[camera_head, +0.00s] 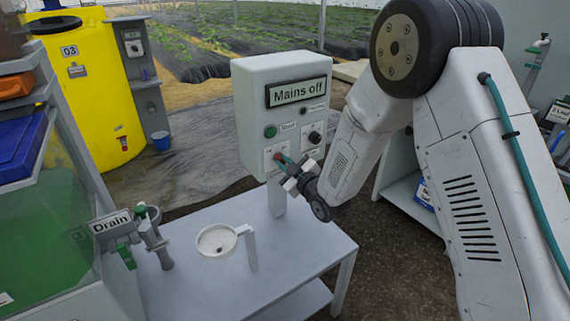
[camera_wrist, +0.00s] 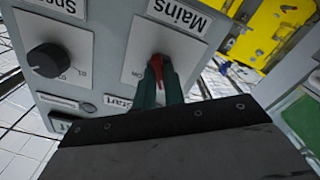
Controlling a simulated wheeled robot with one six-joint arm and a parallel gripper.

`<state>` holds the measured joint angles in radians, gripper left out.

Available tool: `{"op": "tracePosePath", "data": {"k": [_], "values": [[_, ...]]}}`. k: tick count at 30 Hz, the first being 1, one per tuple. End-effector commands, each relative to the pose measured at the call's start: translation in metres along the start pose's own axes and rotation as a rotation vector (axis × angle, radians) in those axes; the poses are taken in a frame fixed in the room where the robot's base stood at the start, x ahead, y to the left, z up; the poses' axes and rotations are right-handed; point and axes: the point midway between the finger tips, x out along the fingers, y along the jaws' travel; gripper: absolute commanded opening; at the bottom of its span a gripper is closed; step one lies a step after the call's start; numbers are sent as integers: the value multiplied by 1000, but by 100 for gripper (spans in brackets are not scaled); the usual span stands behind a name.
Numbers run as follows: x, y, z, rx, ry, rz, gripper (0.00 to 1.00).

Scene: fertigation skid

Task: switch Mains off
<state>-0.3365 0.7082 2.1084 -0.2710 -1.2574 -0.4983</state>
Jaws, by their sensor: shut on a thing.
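The grey control box (camera_head: 252,120) stands on a post over the white table, and its display (camera_head: 296,92) reads "Mains off". The Mains switch is a red handle on a light plate at the lower left of the box front. In the wrist view the red handle (camera_wrist: 157,64) sits between my teal fingers, below the upside-down "Mains" label (camera_wrist: 173,12). My gripper (camera_head: 281,160) is shut on this handle, and it also shows in the wrist view (camera_wrist: 158,85). The fingers hide part of the handle.
A black Speed knob (camera_wrist: 47,60) sits close beside the Mains plate. A green button (camera_head: 270,131) is above. A yellow tank (camera_head: 85,90) stands behind.

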Motion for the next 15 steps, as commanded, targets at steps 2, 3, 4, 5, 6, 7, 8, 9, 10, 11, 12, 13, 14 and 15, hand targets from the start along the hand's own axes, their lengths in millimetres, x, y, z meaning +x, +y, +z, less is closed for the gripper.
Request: {"op": "tracePosePath", "data": {"k": [2, 3, 4, 5, 6, 7, 8, 9, 10, 11, 12, 13, 14, 15], "values": [[-1, 0, 1, -50, -2, -1, 0], [-1, 0, 1, -73, -2, -1, 0], [-1, 0, 1, -90, -2, -1, 0], [-1, 0, 1, -105, -2, -1, 0], [-1, -1, 1, -124, -2, -1, 0], [-1, -1, 1, -137, -2, -1, 0], [-1, -1, 1, -149, -2, -1, 0], [-1, -1, 1, -163, -2, -1, 0], [-1, -1, 1, -173, -2, -1, 0], [-1, -1, 1, -181, -2, -1, 0], [-1, -1, 1, -189, -2, -1, 0], [-1, -1, 1, -196, -2, -1, 0], [-1, -1, 1, -201, -2, -1, 0], [-1, -1, 1, -207, -2, -1, 0]]}}
